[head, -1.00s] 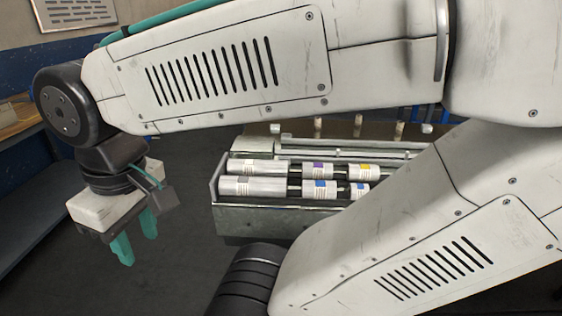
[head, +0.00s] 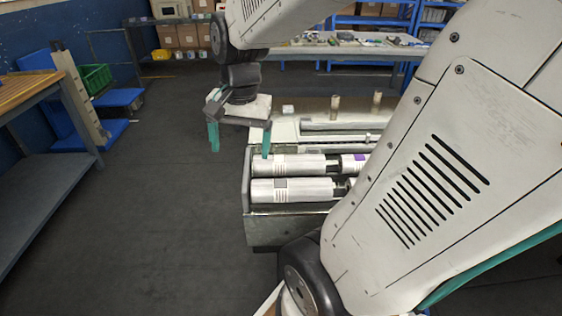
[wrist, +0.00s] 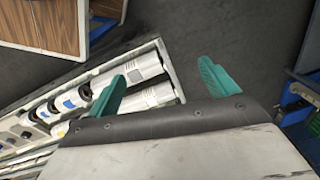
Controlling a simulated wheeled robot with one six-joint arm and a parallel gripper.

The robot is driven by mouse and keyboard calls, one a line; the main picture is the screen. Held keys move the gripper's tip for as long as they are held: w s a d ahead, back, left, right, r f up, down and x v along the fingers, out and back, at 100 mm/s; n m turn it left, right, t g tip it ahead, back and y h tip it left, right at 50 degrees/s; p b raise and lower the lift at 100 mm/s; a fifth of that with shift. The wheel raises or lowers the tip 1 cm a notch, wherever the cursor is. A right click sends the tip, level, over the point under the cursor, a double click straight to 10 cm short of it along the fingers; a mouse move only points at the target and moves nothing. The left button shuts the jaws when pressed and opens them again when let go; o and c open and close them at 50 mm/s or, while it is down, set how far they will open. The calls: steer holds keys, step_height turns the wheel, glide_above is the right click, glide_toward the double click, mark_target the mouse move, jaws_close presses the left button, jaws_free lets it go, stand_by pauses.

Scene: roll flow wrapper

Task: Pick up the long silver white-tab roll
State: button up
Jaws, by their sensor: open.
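The long silver white-tab roll (head: 300,167) lies at the left end of the crate's back row in the head view. In the wrist view it is the lower long roll (wrist: 160,97), partly hidden by a finger. A similar long silver roll with a grey tab (head: 310,191) lies in front of it, and appears as the upper roll (wrist: 142,68) in the wrist view. My gripper (head: 240,152) is open and empty, above and left of the rolls, with its fingers pointing down; its right finger overlaps the crate's left end in the picture.
The grey crate (head: 270,232) also holds shorter rolls, including a purple-tab one (head: 353,161). My arm hides its right side. Pegs (head: 335,106) stand behind the rolls. A workbench (head: 40,165) is at far left, with open floor (head: 150,230) between.

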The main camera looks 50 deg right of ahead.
steer(key=w+d+f+m, duration=0.3)
steer(key=d+f+m, duration=0.2)
steer(key=d+m, duration=0.3)
steer(key=m, duration=0.8)
glide_above(290, 157)
steer(key=a, duration=0.1)
steer(key=shift+y, duration=0.3)
step_height(290, 157, down, 6)
steer(key=shift+s+a+f, duration=0.1)
steer(key=shift+s, duration=0.05)
steer(key=f, duration=0.5)
steer(key=d+f, duration=0.1)
steer(key=f, duration=0.2)
steer(key=shift+w+f, duration=0.15)
steer(key=shift+w, duration=0.1)
steer(key=shift+d, duration=0.1)
steer(key=c, duration=1.7)
